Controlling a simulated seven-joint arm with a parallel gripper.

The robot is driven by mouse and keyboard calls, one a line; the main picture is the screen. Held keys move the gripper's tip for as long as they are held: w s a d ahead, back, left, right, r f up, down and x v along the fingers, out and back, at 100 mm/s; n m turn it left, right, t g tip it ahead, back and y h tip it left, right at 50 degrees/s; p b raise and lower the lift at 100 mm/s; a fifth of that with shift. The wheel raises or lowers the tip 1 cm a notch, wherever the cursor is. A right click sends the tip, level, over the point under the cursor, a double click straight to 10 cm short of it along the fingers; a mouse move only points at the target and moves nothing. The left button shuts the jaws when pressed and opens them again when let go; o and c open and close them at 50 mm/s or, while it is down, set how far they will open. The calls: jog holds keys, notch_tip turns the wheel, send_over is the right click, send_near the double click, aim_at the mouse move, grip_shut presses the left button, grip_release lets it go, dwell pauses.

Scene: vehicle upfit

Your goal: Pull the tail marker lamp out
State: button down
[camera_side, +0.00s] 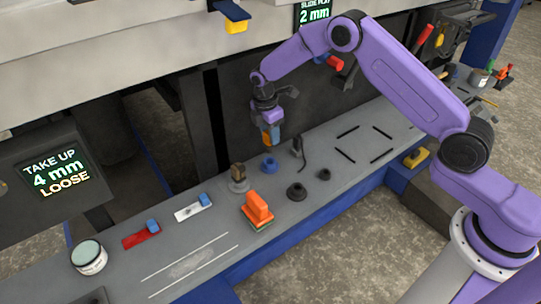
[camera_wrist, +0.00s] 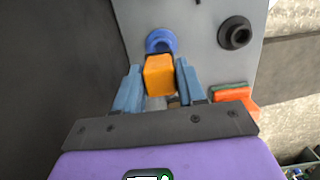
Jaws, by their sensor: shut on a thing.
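An orange block, which I take to be the tail marker lamp (camera_side: 266,138), is held between the blue fingers of my gripper (camera_side: 271,141). In the wrist view the lamp (camera_wrist: 159,76) sits between the two fingers of my gripper (camera_wrist: 158,72), which is shut on it. A blue ring-shaped socket (camera_side: 270,165) stands on the bench below the lamp, with a visible gap between them in the side view. In the wrist view the blue socket (camera_wrist: 161,41) shows just beyond the lamp. The lamp's underside is hidden.
On the grey bench (camera_side: 210,235) stand black round sockets (camera_side: 297,192), an orange block on a green base (camera_side: 257,208), a brown block on a grey disc (camera_side: 238,178), and red (camera_side: 141,237) and white (camera_side: 192,211) plates. A dark vehicle side rises behind.

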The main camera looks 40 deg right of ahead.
jog(key=shift+r, duration=1.35)
